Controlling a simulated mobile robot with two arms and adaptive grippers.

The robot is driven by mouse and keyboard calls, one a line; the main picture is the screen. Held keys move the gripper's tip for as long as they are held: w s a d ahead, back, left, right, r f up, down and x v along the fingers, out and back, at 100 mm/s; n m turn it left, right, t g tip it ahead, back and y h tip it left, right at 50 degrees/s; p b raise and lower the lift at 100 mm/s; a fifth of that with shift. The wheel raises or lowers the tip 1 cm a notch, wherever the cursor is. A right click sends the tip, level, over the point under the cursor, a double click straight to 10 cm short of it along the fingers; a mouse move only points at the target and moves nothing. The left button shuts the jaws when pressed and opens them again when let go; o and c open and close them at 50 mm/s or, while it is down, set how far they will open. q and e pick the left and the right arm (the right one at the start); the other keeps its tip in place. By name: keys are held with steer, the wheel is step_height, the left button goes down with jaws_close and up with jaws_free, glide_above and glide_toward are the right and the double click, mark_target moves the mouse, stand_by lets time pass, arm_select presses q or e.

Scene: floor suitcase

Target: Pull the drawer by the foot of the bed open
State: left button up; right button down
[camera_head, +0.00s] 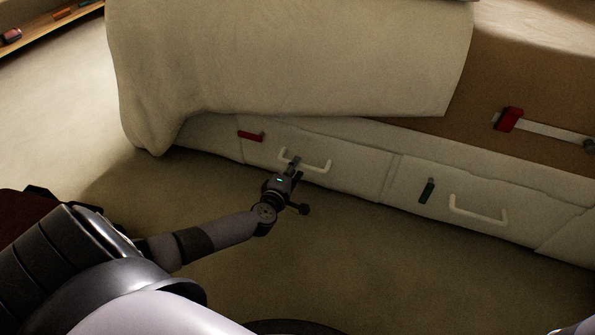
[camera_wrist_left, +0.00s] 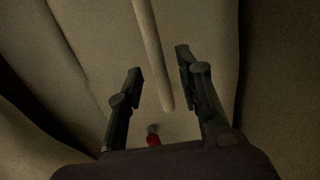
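Two pale drawers are set in the bed's base in the head view, the left drawer (camera_head: 345,172) and the right drawer (camera_head: 520,213). Both look shut. Each has a cream bar handle, the left handle (camera_head: 318,168) and the right handle (camera_head: 478,214). My left gripper (camera_head: 292,165) is at the left end of the left handle. In the left wrist view my left gripper (camera_wrist_left: 160,65) is open, with the bar handle (camera_wrist_left: 150,50) between its fingers and gaps on both sides. My right gripper is not in view.
A cream bed cover (camera_head: 290,60) hangs over the left part of the bed. A red piece (camera_head: 250,136) is left of the left handle, and a dark piece (camera_head: 427,190) left of the right handle. The carpet (camera_head: 350,260) before the drawers is clear.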

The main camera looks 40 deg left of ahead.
arm_select(q)
steer(key=shift+b+x, duration=0.5)
steer(key=shift+x, duration=0.85)
steer(key=shift+c, duration=0.3)
jaws_close()
